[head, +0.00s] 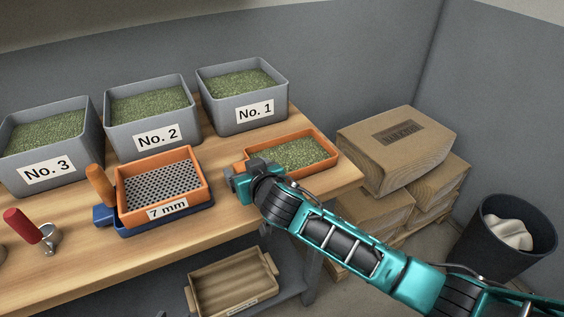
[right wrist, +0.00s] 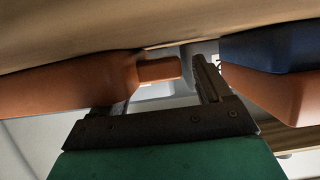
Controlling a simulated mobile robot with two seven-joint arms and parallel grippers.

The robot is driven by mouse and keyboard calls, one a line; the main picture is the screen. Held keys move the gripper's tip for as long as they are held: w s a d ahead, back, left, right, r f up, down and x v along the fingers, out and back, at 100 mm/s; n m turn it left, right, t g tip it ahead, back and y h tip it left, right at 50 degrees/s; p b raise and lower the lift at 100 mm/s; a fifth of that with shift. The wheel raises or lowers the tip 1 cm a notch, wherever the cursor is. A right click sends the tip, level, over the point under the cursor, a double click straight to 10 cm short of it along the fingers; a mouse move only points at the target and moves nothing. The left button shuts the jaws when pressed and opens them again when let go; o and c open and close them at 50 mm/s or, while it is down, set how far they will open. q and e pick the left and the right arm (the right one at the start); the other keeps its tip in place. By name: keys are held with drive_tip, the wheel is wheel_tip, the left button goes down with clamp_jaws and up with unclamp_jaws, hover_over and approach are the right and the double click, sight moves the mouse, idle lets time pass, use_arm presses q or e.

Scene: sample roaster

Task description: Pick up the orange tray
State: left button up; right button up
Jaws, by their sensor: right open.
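The orange tray (head: 318,169) lies on the wooden bench near its right end, with green beans (head: 303,152) in it. My right gripper (head: 237,178) is open at the tray's left end and covers part of it in the head view. In the right wrist view, the tray (right wrist: 60,88) fills the left side, and a short orange tab (right wrist: 158,70) juts from it towards the space between the open fingers (right wrist: 168,88). I cannot tell whether the fingers touch the tab. My left gripper is out of view.
An orange sieve marked 7 mm (head: 167,209) sits on a blue tray (head: 160,226) close to the gripper's left. Grey bins No. 1 (head: 223,117), No. 2 (head: 185,135) and No. 3 (head: 75,172) stand behind. Cardboard boxes (head: 372,170) are at the right, with a black bin (head: 500,262).

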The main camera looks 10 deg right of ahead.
drive_tip(key=c, duration=1.2)
